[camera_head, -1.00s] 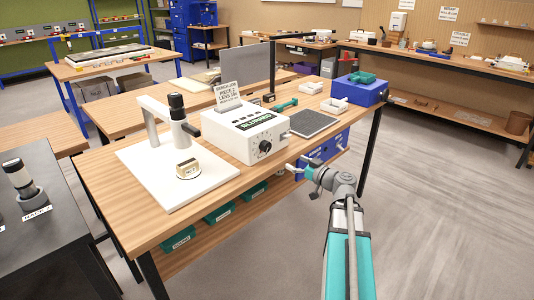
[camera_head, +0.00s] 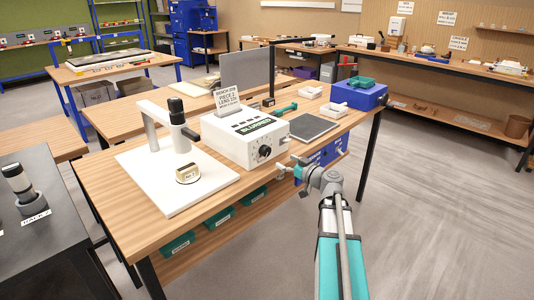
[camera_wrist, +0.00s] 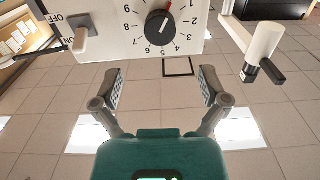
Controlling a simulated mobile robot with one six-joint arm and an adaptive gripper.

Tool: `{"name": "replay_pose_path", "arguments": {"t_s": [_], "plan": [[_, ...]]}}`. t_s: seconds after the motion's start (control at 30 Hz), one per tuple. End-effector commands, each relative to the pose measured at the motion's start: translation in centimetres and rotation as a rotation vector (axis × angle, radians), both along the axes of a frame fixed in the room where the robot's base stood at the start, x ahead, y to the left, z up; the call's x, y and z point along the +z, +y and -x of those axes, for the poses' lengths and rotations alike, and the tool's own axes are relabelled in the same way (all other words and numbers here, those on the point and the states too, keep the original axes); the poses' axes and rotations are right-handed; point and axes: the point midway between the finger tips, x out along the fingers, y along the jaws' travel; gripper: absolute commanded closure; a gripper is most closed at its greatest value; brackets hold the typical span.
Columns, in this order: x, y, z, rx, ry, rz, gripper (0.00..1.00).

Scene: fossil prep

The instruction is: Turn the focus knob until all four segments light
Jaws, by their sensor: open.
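The focus knob (camera_head: 265,152) is a black round dial on the front of a white box (camera_head: 225,140) on the wooden bench. A green display on the box (camera_head: 258,127) reads BLURRED, with a row of dark segments beside it; I cannot tell that any is lit. In the wrist view the knob (camera_wrist: 159,28) sits inside an upside-down number scale with a red mark by its rim. My gripper (camera_wrist: 160,72) is open and empty, its fingers spread either side of the knob's line and apart from it. In the head view my gripper (camera_head: 286,169) is right of and below the knob.
An ON/OFF toggle (camera_wrist: 83,36) is beside the knob. A white stand with a black-topped scope (camera_head: 177,120) and a small specimen block (camera_head: 188,174) are left of the box. A dark mat (camera_head: 314,127) lies to its right. Open floor (camera_head: 440,190) lies right of the bench.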

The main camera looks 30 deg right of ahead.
Motion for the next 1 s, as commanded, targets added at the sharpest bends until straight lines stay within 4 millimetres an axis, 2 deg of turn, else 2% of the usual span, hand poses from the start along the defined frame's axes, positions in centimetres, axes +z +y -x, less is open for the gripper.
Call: {"name": "replay_pose_path", "arguments": {"t_s": [0.2,0.5,0.7,1.0], "plan": [[0.0,1.2,-3.5,0.002,0.0,0.0,0.06],[0.0,2.6,-7.2,0.002,0.0,0.0,0.06],[0.0,3.1,-8.5,0.001,0.0,0.0,0.06],[0.0,3.3,-8.7,0.001,0.0,0.0,0.06]]}}
